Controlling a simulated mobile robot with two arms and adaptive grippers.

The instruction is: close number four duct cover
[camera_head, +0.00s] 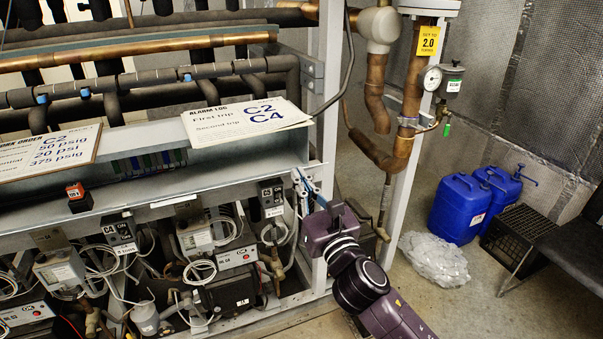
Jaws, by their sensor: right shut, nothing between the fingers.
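A long grey metal duct (240,166) runs along the front of the rack. Its top is open in the middle, and a row of coloured wires or terminals (148,163) shows inside. I cannot make out a number four on any duct cover. My right gripper (299,178) is at the right end of the duct, close to its front corner, with its fingers shut and empty. I cannot tell whether it touches the metal. The purple wrist hides part of the rack post behind it. My left gripper is out of view.
An alarm log sheet (243,121) and a work order board (45,153) lie over the duct. A red-and-black device (78,197) sits on its front ledge. Copper pipes (408,105) and a gauge (432,79) stand right. Blue jugs (459,207) and a plastic bag (434,258) are on the floor.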

